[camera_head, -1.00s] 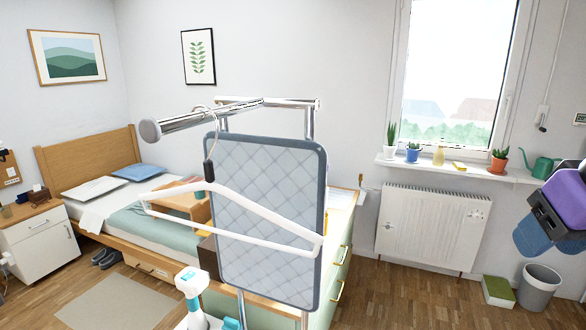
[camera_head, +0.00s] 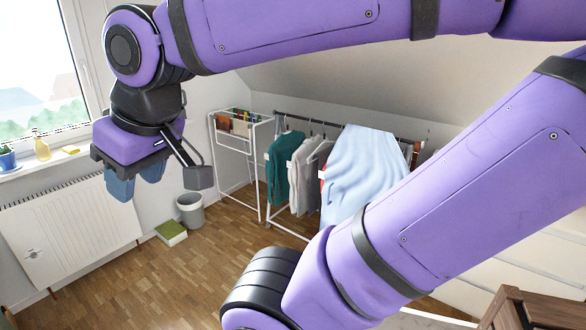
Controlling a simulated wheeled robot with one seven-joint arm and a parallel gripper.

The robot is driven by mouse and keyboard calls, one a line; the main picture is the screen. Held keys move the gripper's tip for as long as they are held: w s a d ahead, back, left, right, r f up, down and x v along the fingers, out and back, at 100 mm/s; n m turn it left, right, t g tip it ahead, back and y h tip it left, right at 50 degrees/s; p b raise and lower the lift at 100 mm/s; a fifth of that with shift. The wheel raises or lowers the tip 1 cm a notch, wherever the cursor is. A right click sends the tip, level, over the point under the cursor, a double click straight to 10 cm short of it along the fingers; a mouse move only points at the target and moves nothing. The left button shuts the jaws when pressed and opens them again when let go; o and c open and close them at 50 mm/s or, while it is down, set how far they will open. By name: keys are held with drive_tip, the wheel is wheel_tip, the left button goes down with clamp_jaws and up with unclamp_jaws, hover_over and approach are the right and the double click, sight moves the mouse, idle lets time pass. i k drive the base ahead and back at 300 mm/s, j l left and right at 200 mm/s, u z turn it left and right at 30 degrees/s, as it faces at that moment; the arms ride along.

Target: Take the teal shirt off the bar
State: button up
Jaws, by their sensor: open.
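The teal shirt (camera_head: 285,168) hangs at the left end of the dark bar (camera_head: 296,117) of a clothes rail, in the middle of the head view. Its front faces partly away, and grey and light garments (camera_head: 303,170) hang just to its right. My gripper (camera_head: 136,181) is at the left of the view, in front of the window wall. Its jaws are open and point down, with nothing between them. It is well apart from the teal shirt, to its left in the picture.
A light blue cloth (camera_head: 362,170) drapes over the rail right of the garments. A white drying rack (camera_head: 240,150) stands left of the shirt. A grey bin (camera_head: 190,212), a green box (camera_head: 171,233) and a radiator (camera_head: 70,232) are further left. Wooden floor (camera_head: 205,262) lies clear before the rail.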

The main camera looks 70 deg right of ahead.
sight(281, 150)
drive_tip(key=z, duration=2.15)
drive_tip(key=i+j+z, duration=0.1)
drive_tip(key=z, duration=0.25)
drive_tip(key=i+j+z, duration=0.1)
drive_tip(key=z, duration=0.25)
drive_tip(key=i+j+z, duration=0.25)
drive_tip(key=i+j, duration=0.15)
drive_tip(key=j, duration=0.2)
drive_tip(key=i+j+z, duration=0.1)
drive_tip(key=j, duration=0.25)
drive_tip(key=i+j+z, duration=0.1)
drive_tip(key=i+j, duration=0.2)
drive_tip(key=i+j+z, duration=0.15)
drive_tip(key=j, duration=0.25)
drive_tip(key=i+j, duration=0.15)
drive_tip(key=j, duration=0.25)
drive_tip(key=i+j, duration=0.15)
drive_tip(key=j, duration=0.2)
drive_tip(key=i+j, duration=0.15)
drive_tip(key=j, duration=0.25)
drive_tip(key=i+j, duration=0.15)
drive_tip(key=j, duration=0.25)
drive_tip(key=i+j, duration=0.15)
drive_tip(key=j, duration=0.25)
drive_tip(key=i+j, duration=0.2)
drive_tip(key=j, duration=0.15)
drive_tip(key=i+j+z, duration=0.1)
drive_tip(key=j, duration=0.3)
